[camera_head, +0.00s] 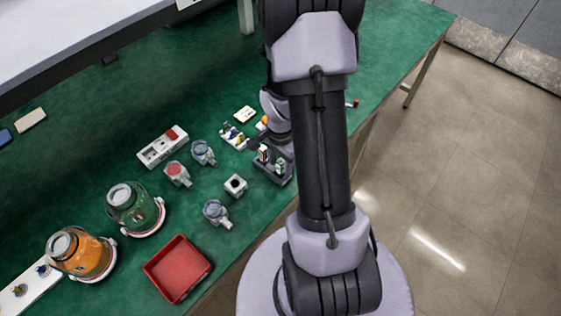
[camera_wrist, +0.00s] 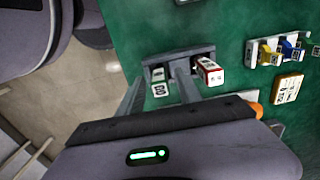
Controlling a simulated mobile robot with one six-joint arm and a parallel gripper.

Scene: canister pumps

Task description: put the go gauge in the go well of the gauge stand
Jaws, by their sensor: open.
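The dark grey gauge stand (camera_head: 270,175) is on the green bench beside my arm, and it also shows in the wrist view (camera_wrist: 204,51). A white gauge with green marking, which looks like the go gauge (camera_wrist: 160,84), stands upright at the stand's left part in the wrist view. A red-and-white gauge (camera_wrist: 209,72) stands at its right part. My gripper (camera_wrist: 161,72) is open, with a finger on either side of the green-marked gauge. Whether the fingers touch it, and how deep it sits in its well, I cannot tell. The gauge's foot is hidden.
A small rack with yellow and blue pieces (camera_wrist: 277,52) and a cream label block (camera_wrist: 287,89) lie close by.

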